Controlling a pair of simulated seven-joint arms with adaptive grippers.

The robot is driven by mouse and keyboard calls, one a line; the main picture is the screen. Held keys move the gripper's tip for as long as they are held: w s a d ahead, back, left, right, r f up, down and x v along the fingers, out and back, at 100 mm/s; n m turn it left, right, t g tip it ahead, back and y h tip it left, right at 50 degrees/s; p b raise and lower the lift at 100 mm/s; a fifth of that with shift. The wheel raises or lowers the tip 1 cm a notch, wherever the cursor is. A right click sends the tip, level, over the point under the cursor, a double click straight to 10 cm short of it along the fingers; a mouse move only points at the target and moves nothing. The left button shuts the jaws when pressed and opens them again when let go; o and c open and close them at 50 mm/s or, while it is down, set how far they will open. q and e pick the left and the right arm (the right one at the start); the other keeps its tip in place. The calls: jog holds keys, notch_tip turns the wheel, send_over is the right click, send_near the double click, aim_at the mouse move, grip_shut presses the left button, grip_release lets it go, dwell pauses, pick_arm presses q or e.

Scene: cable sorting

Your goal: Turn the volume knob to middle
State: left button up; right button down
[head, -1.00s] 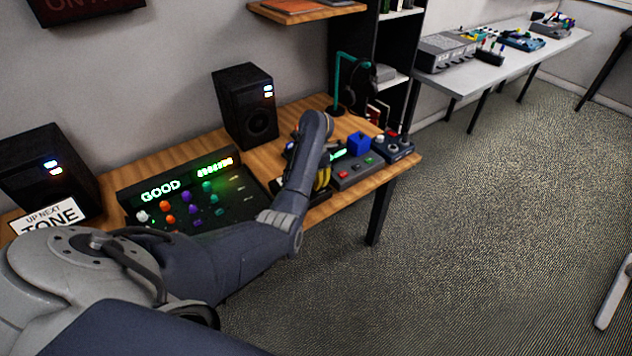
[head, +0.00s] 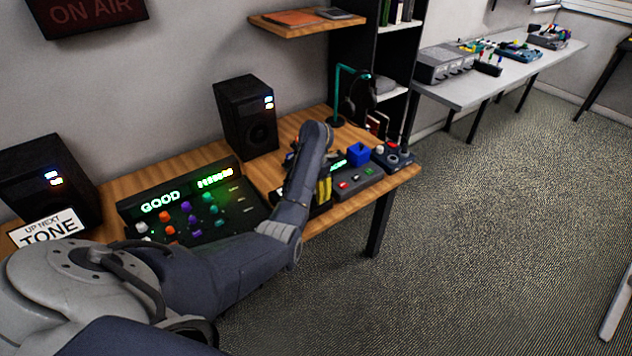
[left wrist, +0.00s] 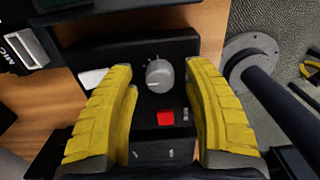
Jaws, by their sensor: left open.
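A round light-grey knob (left wrist: 159,73) stands on a small black box (left wrist: 185,45) in the left wrist view, with short white tick marks around it. In the head view my left gripper (head: 324,190) points down over the desk, and my forearm hides much of that box. A yellow and black shape (left wrist: 311,64) at the right edge may be my right gripper.
A console (head: 190,205) reading GOOD, with coloured knobs, lies left of my arm. A grey box (head: 356,183) with red and green buttons, a blue block (head: 358,154) and a joystick box (head: 392,160) stand to the right. Two speakers stand behind.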

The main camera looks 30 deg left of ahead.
aim_at(316, 191)
pick_arm(q)
notch_tip(316, 191, up, 9)
jog(key=shift+a, duration=0.1)
notch_tip(316, 191, up, 2)
jog(key=shift+w+r, duration=0.1)
jog(key=shift+r, duration=0.05)
dwell(0.4)
jog(key=shift+r, duration=0.1)
dwell(0.6)
